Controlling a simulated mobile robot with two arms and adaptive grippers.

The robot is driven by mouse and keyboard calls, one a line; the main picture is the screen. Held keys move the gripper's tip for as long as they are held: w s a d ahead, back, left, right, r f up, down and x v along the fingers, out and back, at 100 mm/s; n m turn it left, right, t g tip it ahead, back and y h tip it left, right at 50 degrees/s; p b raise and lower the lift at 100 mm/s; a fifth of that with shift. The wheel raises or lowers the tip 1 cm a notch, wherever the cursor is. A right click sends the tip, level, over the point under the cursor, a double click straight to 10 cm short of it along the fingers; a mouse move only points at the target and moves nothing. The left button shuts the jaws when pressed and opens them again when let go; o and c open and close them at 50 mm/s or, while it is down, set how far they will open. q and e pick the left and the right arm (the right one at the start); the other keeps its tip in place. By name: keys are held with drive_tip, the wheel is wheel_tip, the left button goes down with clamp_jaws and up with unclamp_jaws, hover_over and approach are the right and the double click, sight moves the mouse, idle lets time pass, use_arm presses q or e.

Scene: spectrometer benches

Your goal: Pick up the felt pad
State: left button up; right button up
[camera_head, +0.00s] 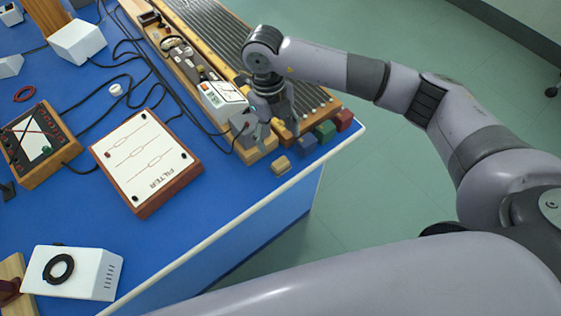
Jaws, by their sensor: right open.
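A small tan block (281,165), which looks like the felt pad, lies on the blue bench top near its right front corner. It sits apart, just in front of a row of coloured blocks. My right gripper (277,128) points down above the end of the long wooden instrument, a little behind the tan block. Its fingers are apart, with nothing clearly held between them. The fingers partly cover the orange block and the wooden end behind them. My left gripper is out of view.
Orange (284,133), blue (305,145), green (325,131) and red (343,119) blocks line the end of the ribbed instrument (220,40). A filter board (146,160) and white box (75,272) stand to the left. Bare blue bench lies between; the bench edge is close.

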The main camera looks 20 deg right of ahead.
drive_tip(key=p, duration=0.1)
hover_over(281, 162)
drive_tip(key=f, duration=0.6)
drive_tip(key=shift+w+a, duration=0.2)
drive_tip(key=shift+w, duration=0.05)
drive_tip(key=f+p, duration=0.1)
drive_tip(key=f, duration=0.1)
drive_tip(key=f+p, duration=0.1)
drive_tip(key=f, duration=0.1)
drive_tip(key=shift+s+d+f, duration=0.1)
drive_tip(key=shift+s, duration=0.1)
drive_tip(key=shift+f, duration=0.55)
drive_tip(key=shift+c, duration=0.6)
drive_tip(key=c, duration=1)
drive_tip(key=shift+r, duration=0.1)
wheel_tip(281, 162, up, 20)
drive_tip(key=b, duration=0.3)
drive_tip(key=shift+b, duration=0.3)
